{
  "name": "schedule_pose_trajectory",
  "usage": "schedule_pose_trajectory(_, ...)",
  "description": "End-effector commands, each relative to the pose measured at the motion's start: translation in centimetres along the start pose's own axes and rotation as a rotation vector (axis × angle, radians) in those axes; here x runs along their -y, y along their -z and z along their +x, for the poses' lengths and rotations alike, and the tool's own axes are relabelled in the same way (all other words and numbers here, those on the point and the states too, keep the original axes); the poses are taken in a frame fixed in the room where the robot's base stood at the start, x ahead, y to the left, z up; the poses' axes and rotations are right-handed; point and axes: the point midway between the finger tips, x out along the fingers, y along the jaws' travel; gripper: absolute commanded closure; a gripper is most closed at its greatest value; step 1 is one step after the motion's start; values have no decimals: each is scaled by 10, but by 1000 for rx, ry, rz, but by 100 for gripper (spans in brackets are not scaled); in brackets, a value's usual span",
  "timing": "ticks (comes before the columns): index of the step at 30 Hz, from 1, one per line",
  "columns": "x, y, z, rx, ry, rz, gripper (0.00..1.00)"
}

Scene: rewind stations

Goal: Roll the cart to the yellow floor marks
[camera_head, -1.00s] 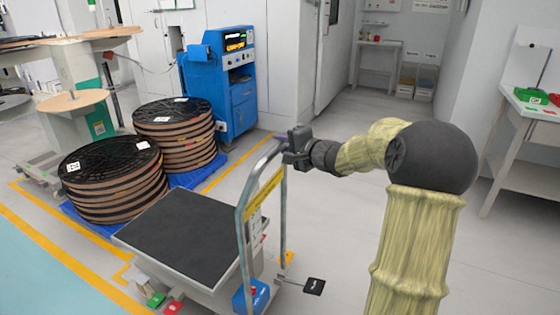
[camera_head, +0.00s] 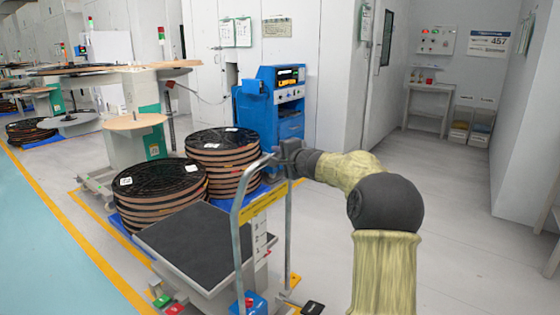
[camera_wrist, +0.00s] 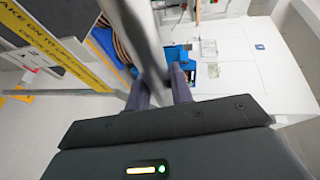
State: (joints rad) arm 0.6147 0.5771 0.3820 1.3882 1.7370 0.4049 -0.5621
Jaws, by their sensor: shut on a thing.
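The cart has a flat black deck (camera_head: 200,243) and an upright grey tube handle (camera_head: 236,250) with a yellow label bar. My gripper (camera_head: 284,154) is shut on the top right of the handle. In the wrist view the fingers (camera_wrist: 162,92) close around the grey tube (camera_wrist: 143,40). A yellow line (camera_head: 97,213) runs on the floor left of the reels. The floor under the cart is hidden.
Two stacks of black-topped reels (camera_head: 160,183) (camera_head: 222,143) stand just behind the deck on a blue base. A blue machine (camera_head: 272,105) stands behind them. A long yellow line (camera_head: 75,235) borders the teal floor at left. Open grey floor (camera_head: 450,215) lies at right.

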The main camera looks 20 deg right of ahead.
Motion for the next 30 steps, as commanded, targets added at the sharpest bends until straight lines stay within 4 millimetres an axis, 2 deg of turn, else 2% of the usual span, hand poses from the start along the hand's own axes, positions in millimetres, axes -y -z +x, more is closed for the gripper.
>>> schedule_pose_trajectory(10,-2,2,1,-5,-4,0,100)
schedule_pose_trajectory(11,-2,2,1,-5,-4,0,74)
schedule_pose_trajectory(14,-2,2,1,-4,-4,0,56)
schedule_pose_trajectory(24,-1,0,-1,-2,-2,0,56)
schedule_pose_trajectory(30,-2,1,-19,-3,-2,0,56)
